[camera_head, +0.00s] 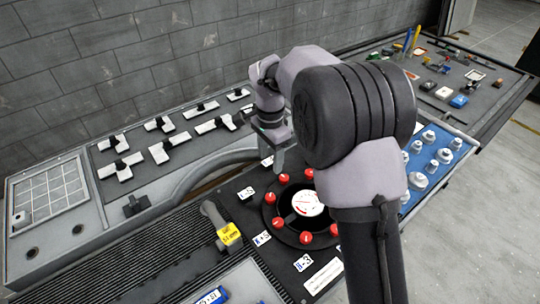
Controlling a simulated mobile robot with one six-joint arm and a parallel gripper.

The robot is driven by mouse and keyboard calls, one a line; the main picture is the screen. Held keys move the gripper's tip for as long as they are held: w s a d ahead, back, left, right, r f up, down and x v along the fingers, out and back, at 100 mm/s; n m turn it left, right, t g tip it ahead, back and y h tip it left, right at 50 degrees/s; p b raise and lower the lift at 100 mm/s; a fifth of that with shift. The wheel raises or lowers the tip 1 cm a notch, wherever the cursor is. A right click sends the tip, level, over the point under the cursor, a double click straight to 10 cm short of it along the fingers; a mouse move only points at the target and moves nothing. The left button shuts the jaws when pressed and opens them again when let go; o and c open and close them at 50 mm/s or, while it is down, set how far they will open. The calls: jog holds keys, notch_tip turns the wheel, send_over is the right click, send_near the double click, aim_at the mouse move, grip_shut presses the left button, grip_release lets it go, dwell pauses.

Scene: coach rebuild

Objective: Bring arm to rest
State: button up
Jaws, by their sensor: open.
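My arm fills the middle and right of the head view, with its large dark elbow nearest the camera. My gripper (281,158) points down over the bench, a little above and left of the round black dial plate (283,232). It is open, and nothing shows in it. Its fingertips are small here, and the arm hides part of the area behind them. The dial plate carries several red knobs (269,198) around a white gauge face (307,203).
A grey panel (77,253) spreads left, with several white-and-black switches (160,153) behind. A grey handle with a yellow tag (229,233) lies in front. Several metal knobs (419,180) stand on a blue panel at right. Small parts lie on a table (487,100) at back right. A brick wall (120,60) stands behind.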

jog(key=s+d+r+n+t+y+b, duration=0.1)
jog(key=s+d+r+n+t+b, duration=0.3)
jog(key=s+r, duration=0.85)
jog(key=s+d+f+n+t, duration=0.1)
jog(key=s+f, duration=0.1)
jog(key=s, duration=0.6)
jog(key=s+d+f+n+y+b, duration=0.1)
jog(key=s+d+f+n, duration=0.1)
jog(key=s, duration=0.6)
jog(key=shift+s+d+t+b, duration=0.15)
jog(key=shift+s+t+b, duration=0.15)
jog(key=shift+s+t, duration=0.1)
